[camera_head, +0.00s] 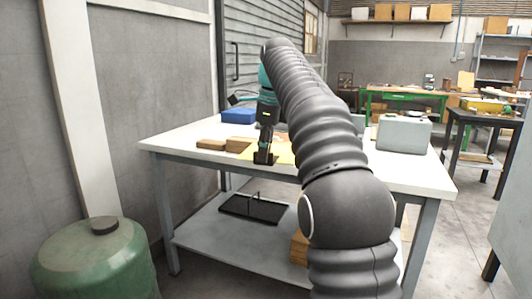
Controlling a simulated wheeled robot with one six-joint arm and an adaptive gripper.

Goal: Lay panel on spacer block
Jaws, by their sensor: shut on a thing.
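My gripper (264,158), dark with a teal wrist, points down over the white-topped workbench (178,139). It is shut at the near side of a flat yellow sheet, which looks like the panel (286,155). The exact contact is too small to see, and my arm hides the sheet's right part. Just left of the gripper is a brown wooden block (238,145), perhaps the spacer block. A lower, flat wooden piece (211,145) lies further left. I cannot tell for certain which wooden piece is the spacer block.
A blue box (239,116) stands at the bench's back left. A grey case (403,134) stands at the right. A black tray (254,209) is on the lower shelf. A green tank (95,262) stands at front left. The bench's front left is clear.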

